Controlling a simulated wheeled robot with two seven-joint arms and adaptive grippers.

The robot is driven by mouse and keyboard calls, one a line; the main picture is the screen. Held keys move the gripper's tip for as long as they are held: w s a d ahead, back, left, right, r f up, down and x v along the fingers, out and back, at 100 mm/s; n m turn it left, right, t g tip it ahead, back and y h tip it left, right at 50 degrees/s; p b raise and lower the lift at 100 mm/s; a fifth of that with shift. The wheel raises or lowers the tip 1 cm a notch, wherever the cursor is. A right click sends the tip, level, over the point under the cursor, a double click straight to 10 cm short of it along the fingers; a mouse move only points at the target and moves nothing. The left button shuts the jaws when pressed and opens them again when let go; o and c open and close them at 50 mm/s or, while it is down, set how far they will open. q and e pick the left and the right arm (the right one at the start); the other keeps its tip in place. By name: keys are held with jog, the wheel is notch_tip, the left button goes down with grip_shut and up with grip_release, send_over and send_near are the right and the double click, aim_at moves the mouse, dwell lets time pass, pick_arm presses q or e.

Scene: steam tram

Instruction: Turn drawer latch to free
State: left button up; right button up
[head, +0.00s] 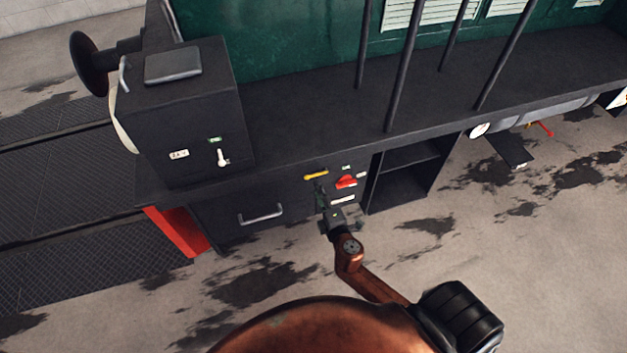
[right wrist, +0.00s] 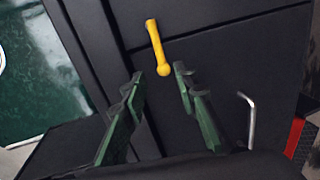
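A yellow lever latch (head: 316,175) sits on the dark front panel, right of the drawer (head: 225,217) with its metal bar handle (head: 261,215). In the head view the latch lies nearly level. My right gripper (head: 320,195) is just below it in that view. In the right wrist view the latch (right wrist: 155,43) runs up from its round end, which appears between the tips of my open right gripper (right wrist: 160,77). I cannot tell whether the fingers touch it. The drawer looks shut. My left gripper is not in view.
A red handle (head: 346,182) is close right of the latch, with an open dark cubby (head: 405,175) beyond it. A dark box (head: 195,115) with a white lever (head: 222,158) stands above the drawer. A red panel (head: 178,231) is at the left. The floor in front is clear.

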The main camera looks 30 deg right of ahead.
aim_at(317, 174)
jog(key=x, duration=0.7)
jog(key=shift+s+f+b, duration=0.1)
jog(key=shift+f+b, duration=0.05)
jog(key=shift+b, duration=0.15)
jog(key=shift+c, duration=0.3)
grip_shut()
jog(key=shift+a, duration=0.15)
